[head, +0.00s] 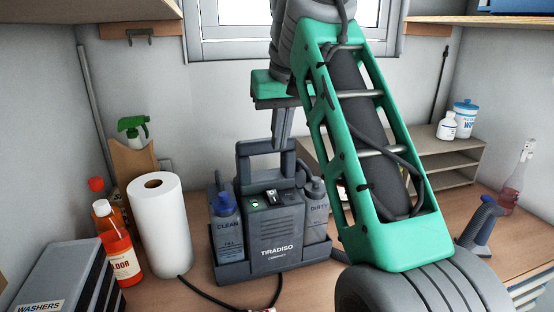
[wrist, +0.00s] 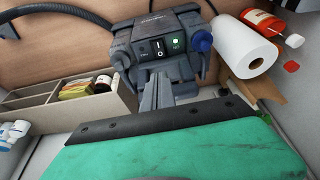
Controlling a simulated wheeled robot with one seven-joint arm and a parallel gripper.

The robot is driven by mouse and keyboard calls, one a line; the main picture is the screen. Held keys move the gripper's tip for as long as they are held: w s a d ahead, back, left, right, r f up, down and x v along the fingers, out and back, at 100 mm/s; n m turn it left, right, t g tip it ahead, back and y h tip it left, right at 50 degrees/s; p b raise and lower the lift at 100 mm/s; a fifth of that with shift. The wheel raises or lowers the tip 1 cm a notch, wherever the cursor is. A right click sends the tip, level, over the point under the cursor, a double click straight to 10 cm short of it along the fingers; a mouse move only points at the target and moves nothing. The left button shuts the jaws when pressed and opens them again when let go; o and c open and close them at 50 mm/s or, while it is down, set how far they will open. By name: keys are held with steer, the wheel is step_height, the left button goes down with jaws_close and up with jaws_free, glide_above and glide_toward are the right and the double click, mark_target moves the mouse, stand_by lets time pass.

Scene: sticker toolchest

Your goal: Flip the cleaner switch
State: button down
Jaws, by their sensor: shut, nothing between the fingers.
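The cleaner (head: 275,240), a dark grey machine marked TIRADISO, stands upright on the bench, with CLEAN and DIRTY bottles at its sides. Its switch (head: 271,197) is on the top panel, beside a lit green lamp (head: 254,205). In the wrist view the switch (wrist: 159,47) is a small black and white rocker at the top centre. My gripper (head: 283,140) is shut and empty, fingers pointing down, at the cleaner's carry handle (head: 243,165) and above the switch. Its fingertips (wrist: 158,78) appear just below the switch in the wrist view. The gap between fingertips and handle is unclear.
A paper towel roll (head: 160,230), an orange bottle (head: 118,255) and a WASHERS case (head: 62,280) stand left. A wooden shelf unit (head: 450,160) with white containers is behind right. A blue-grey handled tool (head: 480,225) stands right.

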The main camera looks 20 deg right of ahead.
mark_target(273, 191)
steer(key=b+x, duration=0.1)
steer(key=x, duration=0.3)
steer(key=b+x, duration=0.2)
steer(key=x, duration=0.2)
steer(key=b+x, duration=0.1)
steer(key=x, duration=0.4)
steer(key=shift+s+f, duration=0.1)
steer(key=shift+s, duration=0.3)
steer(key=shift+w+r+p, duration=0.1)
steer(key=shift+r+p, duration=0.1)
steer(key=shift+p, duration=0.25)
